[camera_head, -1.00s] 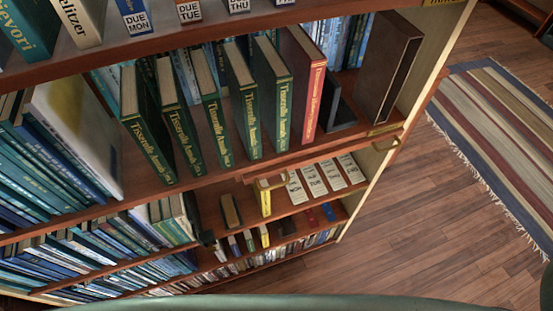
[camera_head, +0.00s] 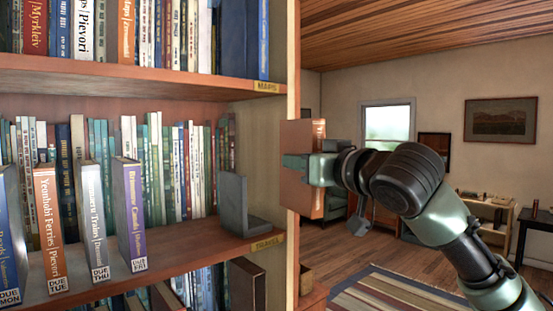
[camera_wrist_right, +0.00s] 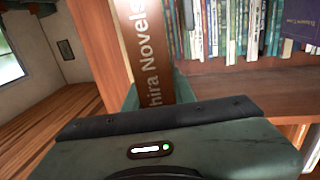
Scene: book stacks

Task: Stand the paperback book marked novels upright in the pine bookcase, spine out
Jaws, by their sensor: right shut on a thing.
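My right gripper (camera_head: 312,166) is shut on the novels book (camera_head: 304,134), a brown paperback held upright just right of the bookcase's front edge. In the right wrist view its brown spine (camera_wrist_right: 143,48) faces the camera, with white lettering ending "hira Novels"; its lower part is hidden by the gripper. The bookcase (camera_head: 292,90) has pale side wood and reddish shelves. Its middle shelf (camera_head: 215,248), with a tag that seems to read "TRAVEL", also shows in the right wrist view (camera_wrist_right: 240,88). My left gripper is out of view.
Several upright books, including a purple one (camera_head: 130,215), stand at the front left of the middle shelf. A dark bookend (camera_head: 234,205) stands at its right end. Bare board lies between them, with a row of books (camera_head: 180,170) behind. A striped rug (camera_head: 385,290) lies on the floor.

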